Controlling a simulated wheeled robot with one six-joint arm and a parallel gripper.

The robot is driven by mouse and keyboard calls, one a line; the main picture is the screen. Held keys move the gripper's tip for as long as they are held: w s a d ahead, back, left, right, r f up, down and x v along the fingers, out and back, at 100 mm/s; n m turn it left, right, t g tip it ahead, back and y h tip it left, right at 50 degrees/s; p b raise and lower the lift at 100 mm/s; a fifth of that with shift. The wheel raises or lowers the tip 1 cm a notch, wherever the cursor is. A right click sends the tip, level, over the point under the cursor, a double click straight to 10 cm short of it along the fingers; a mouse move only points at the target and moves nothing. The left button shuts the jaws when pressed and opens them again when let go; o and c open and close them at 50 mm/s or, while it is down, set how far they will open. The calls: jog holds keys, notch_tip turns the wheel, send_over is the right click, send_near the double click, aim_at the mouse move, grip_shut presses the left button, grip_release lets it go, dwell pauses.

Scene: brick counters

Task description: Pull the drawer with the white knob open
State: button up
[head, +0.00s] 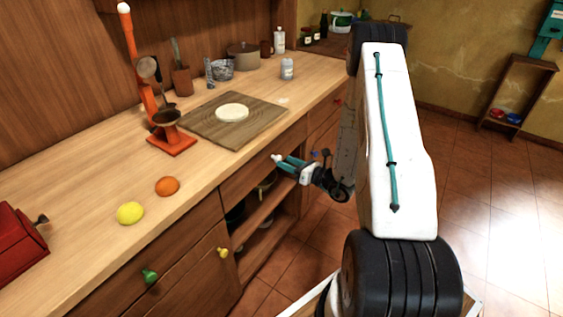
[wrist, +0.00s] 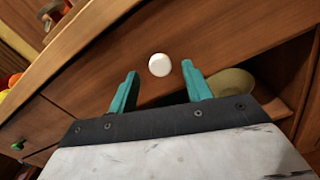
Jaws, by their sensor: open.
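The white knob (wrist: 159,65) sits on the front of a wooden drawer (wrist: 210,45) in the wrist view. My gripper (wrist: 160,85) is open, with its two teal fingers apart. The knob appears between and just beyond the fingertips, with nothing held. In the head view my gripper (head: 283,163) is at the drawer front (head: 244,180) under the counter edge, and the white knob (head: 276,158) shows at the fingertips. The drawer looks closed. Whether a finger touches the knob cannot be told.
An open shelf (head: 262,222) with bowls lies below the drawer. A green knob (head: 149,276) and a yellow knob (head: 222,253) are on neighbouring fronts to the left. The countertop holds a board (head: 205,132), a lemon (head: 130,213) and an orange (head: 167,186). Tiled floor is free at right.

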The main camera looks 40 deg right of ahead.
jog(key=shift+x, duration=1.35)
